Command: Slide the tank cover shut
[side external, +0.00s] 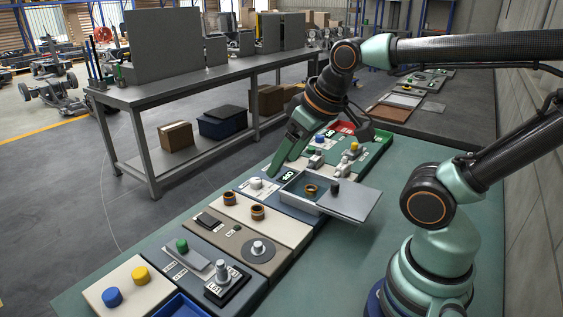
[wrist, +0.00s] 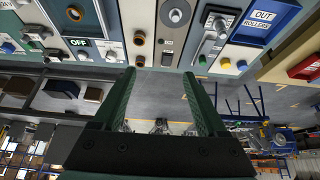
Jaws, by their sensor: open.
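The tank (side external: 284,190) is a shallow open box with a label on its front wall, and an orange-brown ring (side external: 311,189) shows inside it. Its grey cover (side external: 347,203), with a dark knob (side external: 335,187), sits slid toward the right, leaving much of the tank open. My gripper (side external: 277,171) is at the far-left edge of the panel row, apart from the cover. In the wrist view its fingers (wrist: 159,78) are spread, with nothing between them.
Panels with knobs, switches and buttons line both sides of the tank, including a beige panel with two orange-brown rings (side external: 257,212). A blue button (side external: 112,296) and a yellow button (side external: 139,274) are nearest the camera. Green tabletop (side external: 350,270) is clear right of the panels.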

